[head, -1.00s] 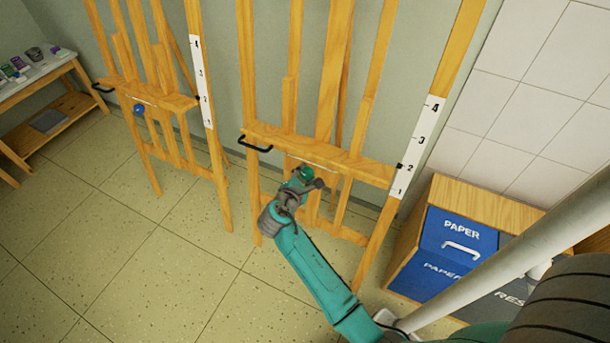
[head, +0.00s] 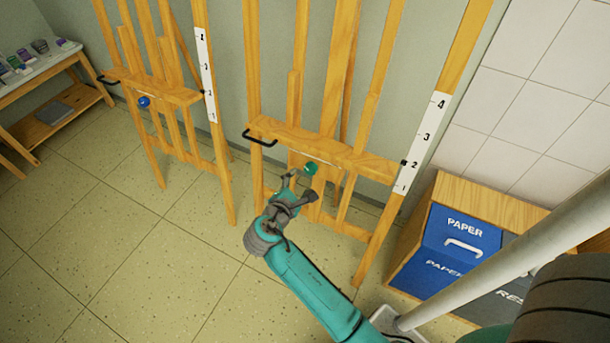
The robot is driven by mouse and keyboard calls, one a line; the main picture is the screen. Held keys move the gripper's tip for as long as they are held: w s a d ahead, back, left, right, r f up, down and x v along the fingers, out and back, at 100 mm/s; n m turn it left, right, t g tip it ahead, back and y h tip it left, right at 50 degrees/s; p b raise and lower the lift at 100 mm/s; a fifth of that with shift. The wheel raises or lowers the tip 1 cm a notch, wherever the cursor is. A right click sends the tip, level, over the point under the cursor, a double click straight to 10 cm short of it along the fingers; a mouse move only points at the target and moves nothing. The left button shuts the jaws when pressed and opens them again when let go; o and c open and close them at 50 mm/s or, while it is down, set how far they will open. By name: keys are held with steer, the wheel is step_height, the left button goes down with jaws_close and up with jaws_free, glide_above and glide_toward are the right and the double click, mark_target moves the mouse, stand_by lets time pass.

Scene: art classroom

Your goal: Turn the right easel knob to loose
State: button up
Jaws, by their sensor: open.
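The right easel (head: 360,161) is wooden, with a white number scale (head: 423,142) on its right post. Its green knob (head: 311,169) sits below the front edge of the tray and is fully in view. Nothing shows between the fingers. A black handle (head: 259,140) is at the left end of the right easel's tray. The scale's black marker is near 2.
The left easel (head: 180,98) has a blue knob (head: 144,102). A wooden bin cabinet with blue paper bins (head: 460,236) stands at the right. A side table (head: 40,68) with small items is at the far left. The tiled floor (head: 140,260) in front is clear.

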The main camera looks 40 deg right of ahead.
steer(key=v, duration=0.3)
steer(key=shift+s+a+r, duration=0.15)
steer(key=shift+a, duration=0.1)
stand_by(0.4)
steer(key=s+a+f+m+t+y, duration=0.15)
steer(key=s+a+f+y, duration=0.3)
steer(key=s, duration=0.45)
steer(key=s+a+f+m+t+y, duration=0.1)
steer(key=s+a+f+t+y, duration=0.3)
steer(key=s, duration=0.5)
steer(key=s+a+r+m+t+y, duration=0.1)
steer(key=s+a+r+m+y, duration=0.1)
steer(key=s+r+m, duration=0.3)
steer(key=s+a+r+m+t+y, duration=0.2)
steer(key=s+r+m, duration=0.4)
steer(key=s+r, duration=0.4)
steer(key=shift+s+a+r, duration=0.4)
steer(key=shift+s+a, duration=0.05)
steer(key=shift+s, duration=0.55)
